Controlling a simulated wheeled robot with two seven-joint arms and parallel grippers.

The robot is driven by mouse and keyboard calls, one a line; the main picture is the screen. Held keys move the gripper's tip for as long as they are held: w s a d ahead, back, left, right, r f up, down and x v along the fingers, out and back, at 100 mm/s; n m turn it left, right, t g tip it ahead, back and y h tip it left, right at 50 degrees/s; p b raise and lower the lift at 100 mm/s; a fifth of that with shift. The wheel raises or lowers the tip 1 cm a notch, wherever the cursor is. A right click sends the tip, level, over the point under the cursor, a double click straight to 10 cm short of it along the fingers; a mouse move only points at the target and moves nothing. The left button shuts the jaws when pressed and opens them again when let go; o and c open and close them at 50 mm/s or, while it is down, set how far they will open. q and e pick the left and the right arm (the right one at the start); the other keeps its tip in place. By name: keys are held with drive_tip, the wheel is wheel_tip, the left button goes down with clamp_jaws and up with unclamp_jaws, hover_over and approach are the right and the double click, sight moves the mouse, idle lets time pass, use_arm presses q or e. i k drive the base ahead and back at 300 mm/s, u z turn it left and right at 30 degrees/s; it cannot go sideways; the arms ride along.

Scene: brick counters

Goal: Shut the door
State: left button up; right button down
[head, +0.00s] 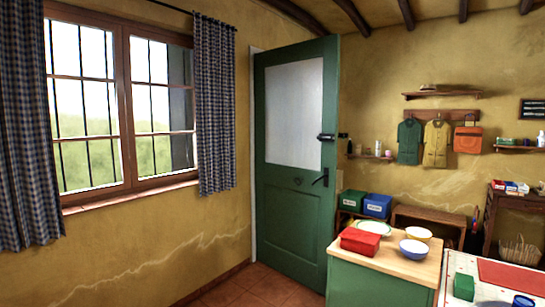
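A green door (291,215) with a frosted glass pane (294,112) stands open into the room in the head view. Its left edge is by the pale frame at the wall, and its free edge is on the right. A dark lever handle (321,177) sits near that free edge, and a dark latch (326,137) is higher up on the same side. Neither my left gripper nor my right gripper is in view.
A green counter with a wooden top (385,262) stands right of the door, holding a red box (360,241) and bowls. A white-topped table (455,292) is at the lower right. Tiled floor (245,287) is clear before the door. A curtained window (120,110) is left.

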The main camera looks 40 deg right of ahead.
sight(295, 217)
drive_tip(key=i, duration=1.65)
drive_tip(key=z, duration=2.1)
drive_tip(key=i, duration=1.6)
drive_tip(key=u, duration=0.85)
drive_tip(key=i, duration=0.8)
